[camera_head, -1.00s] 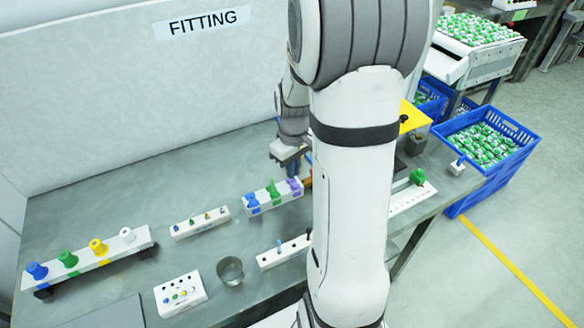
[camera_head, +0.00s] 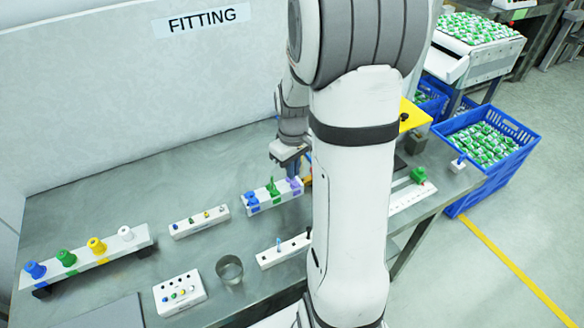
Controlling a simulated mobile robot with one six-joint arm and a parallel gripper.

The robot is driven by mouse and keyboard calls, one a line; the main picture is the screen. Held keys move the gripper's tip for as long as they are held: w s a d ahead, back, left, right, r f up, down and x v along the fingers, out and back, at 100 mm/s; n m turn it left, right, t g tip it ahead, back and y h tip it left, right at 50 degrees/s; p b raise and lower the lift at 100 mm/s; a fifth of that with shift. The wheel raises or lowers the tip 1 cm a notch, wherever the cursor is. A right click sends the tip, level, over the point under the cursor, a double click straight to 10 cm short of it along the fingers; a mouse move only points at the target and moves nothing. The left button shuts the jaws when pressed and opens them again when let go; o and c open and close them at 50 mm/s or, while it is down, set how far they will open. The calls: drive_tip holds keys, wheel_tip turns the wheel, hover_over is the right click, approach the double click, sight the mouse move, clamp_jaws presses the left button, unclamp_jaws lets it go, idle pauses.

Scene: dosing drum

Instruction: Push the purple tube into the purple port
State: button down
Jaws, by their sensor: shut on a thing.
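A white block (camera_head: 263,203) on the bench holds a blue port (camera_head: 252,199), a green port with a green piece standing in it (camera_head: 271,187), and a purple port (camera_head: 295,186) at its right end. My gripper (camera_head: 293,172) points down right over the purple port, close to it. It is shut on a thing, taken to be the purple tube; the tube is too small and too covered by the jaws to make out. I cannot tell how deep it sits in the port.
A white rail with blue, green, yellow and white knobs (camera_head: 97,245) stands at the left. Small peg blocks (camera_head: 199,221), a button box (camera_head: 180,295) and a metal cup (camera_head: 229,268) stand nearby. My arm hides the bench right of the ports.

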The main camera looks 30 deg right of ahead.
drive_tip(key=shift+f+b, duration=0.8)
drive_tip(key=shift+f, duration=0.25)
drive_tip(key=c, duration=1.5)
unclamp_jaws()
drive_tip(key=shift+r, duration=3.95)
